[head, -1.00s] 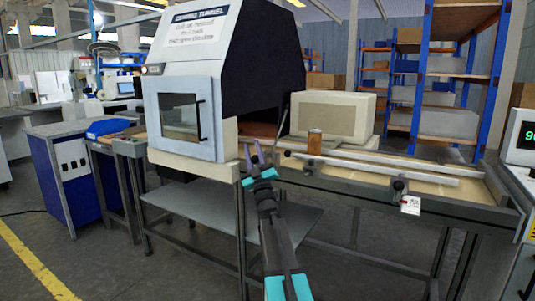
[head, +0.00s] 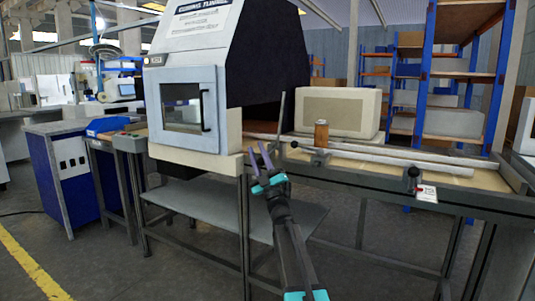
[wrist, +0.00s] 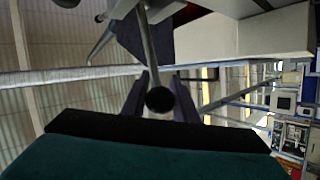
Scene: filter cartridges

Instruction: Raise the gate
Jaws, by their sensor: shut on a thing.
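My gripper (head: 264,157) is at the right front corner of the tunnel machine in the head view, with its purple fingers pointing up. A thin grey upright rod (head: 281,118) stands beside the fingertips. In the wrist view a grey rod (wrist: 148,50) runs down from the top edge to a round black end (wrist: 160,99) between my fingers. My gripper is shut on this black-ended rod. The tunnel machine (head: 230,160) has a closed, windowed front door (head: 189,101) with a dark handle. I cannot tell which part is the gate.
A conveyor table (head: 350,180) extends right of the machine. It carries guide rails (head: 400,158), black-knobbed clamps (head: 412,175) and an orange-brown cartridge (head: 321,133). A beige box (head: 340,112) stands behind. Open floor (head: 150,260) lies in front.

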